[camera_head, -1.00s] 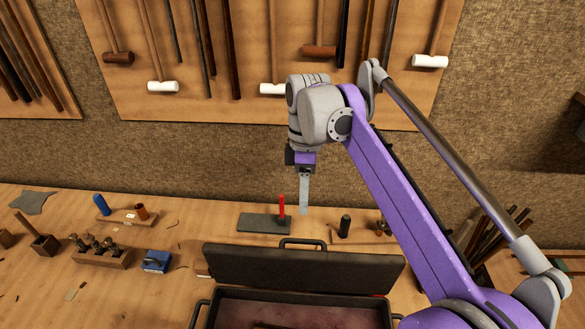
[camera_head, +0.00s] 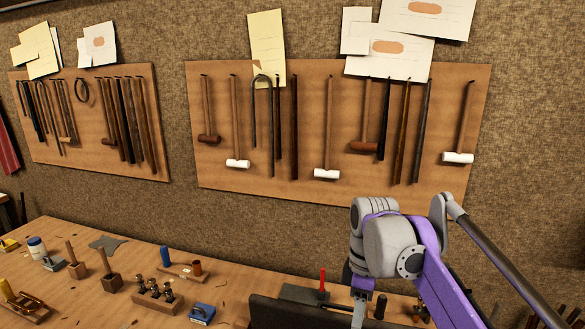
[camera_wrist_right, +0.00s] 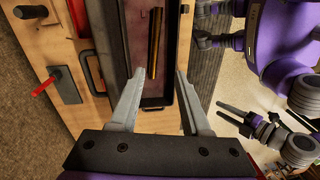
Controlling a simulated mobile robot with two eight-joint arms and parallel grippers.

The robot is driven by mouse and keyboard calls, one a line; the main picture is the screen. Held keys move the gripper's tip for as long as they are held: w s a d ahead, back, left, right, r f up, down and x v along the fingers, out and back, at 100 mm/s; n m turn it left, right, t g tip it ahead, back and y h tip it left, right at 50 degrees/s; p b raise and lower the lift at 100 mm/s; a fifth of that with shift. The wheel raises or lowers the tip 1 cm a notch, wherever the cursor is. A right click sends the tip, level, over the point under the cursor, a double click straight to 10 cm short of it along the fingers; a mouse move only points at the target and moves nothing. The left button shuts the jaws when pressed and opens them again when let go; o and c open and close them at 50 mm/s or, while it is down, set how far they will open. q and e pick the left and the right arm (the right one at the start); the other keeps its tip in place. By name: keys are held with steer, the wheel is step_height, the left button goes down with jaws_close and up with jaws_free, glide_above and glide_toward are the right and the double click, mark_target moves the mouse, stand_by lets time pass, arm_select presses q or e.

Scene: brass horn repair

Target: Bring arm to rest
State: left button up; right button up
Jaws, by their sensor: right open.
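My right arm comes in from the right in the head view, with its gripper (camera_head: 359,309) pointing down at the bottom edge, over the bench near the dark open case (camera_head: 285,313). In the right wrist view the right gripper (camera_wrist_right: 160,73) is open, its two grey fingers apart with nothing between them. Beyond the fingertips is the case (camera_wrist_right: 118,45), with a brown-gold rod-like piece (camera_wrist_right: 155,40) inside. My left gripper (camera_wrist_right: 228,112) shows small at the right of the wrist view, away from the case; its finger gap is unclear. It is outside the head view.
The wooden bench (camera_head: 95,290) carries a red-handled tool (camera_head: 322,280), a blue block tool (camera_head: 201,313) and a wooden holder with several small tools (camera_head: 158,297). Mallets and rods hang on a wall board (camera_head: 340,190). The air left of the right arm is free.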

arm_select(q)
steer(key=shift+w, duration=0.4)
arm_select(e)
steer(key=s+d+f+m+t, duration=0.2)
steer(key=s+f+m+t, duration=0.1)
steer(key=s+f+m, duration=0.4)
steer(key=s+d+f+m+t, duration=0.3)
steer(key=s+f+m, duration=0.3)
steer(key=s+f, duration=0.4)
step_height(320, 180, down, 2)
steer(key=shift+m+t, duration=0.3)
steer(key=shift+m, duration=0.1)
